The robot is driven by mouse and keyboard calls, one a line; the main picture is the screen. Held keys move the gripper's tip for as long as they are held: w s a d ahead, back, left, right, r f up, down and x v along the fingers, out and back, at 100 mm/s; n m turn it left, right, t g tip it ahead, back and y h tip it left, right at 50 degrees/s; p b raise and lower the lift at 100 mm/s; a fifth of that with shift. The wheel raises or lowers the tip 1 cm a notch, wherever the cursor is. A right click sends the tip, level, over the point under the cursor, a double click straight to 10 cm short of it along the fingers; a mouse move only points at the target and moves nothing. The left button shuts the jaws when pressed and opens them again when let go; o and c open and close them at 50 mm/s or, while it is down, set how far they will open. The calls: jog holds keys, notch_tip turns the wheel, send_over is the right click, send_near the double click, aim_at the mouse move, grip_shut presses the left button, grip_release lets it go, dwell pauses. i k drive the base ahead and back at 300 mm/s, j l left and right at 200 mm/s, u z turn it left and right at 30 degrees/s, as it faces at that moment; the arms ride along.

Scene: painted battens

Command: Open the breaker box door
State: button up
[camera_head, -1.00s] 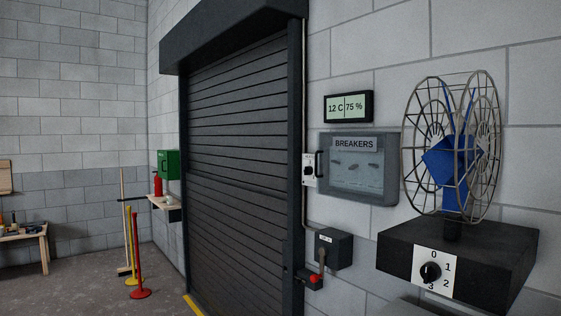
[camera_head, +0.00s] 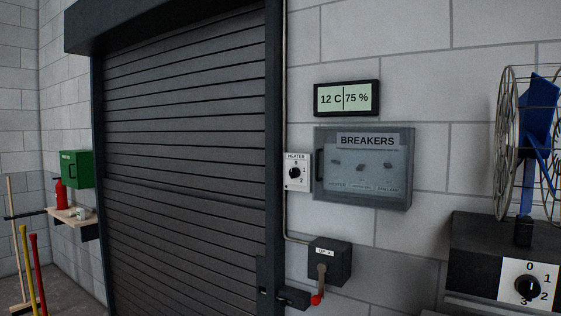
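The breaker box (camera_head: 364,166) hangs on the grey block wall, right of the roller shutter. Its see-through door is closed, with a "BREAKERS" label (camera_head: 367,140) at the top and several switches showing dimly behind it. A dark upright handle (camera_head: 319,172) sits on the door's left edge. My gripper is not in view, so I cannot see whether it is open or shut.
A heater dial (camera_head: 296,172) sits close left of the breaker box. A climate display (camera_head: 346,98) is above it; a lever box (camera_head: 329,261) with a red knob is below. A caged blue fan (camera_head: 528,140) and its black dial stand (camera_head: 505,262) jut out at right. The shutter (camera_head: 185,165) is down.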

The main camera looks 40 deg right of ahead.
aim_at(390, 141)
jog(key=i+z, duration=0.5)
jog(key=i, duration=0.65)
jog(key=j, duration=0.05)
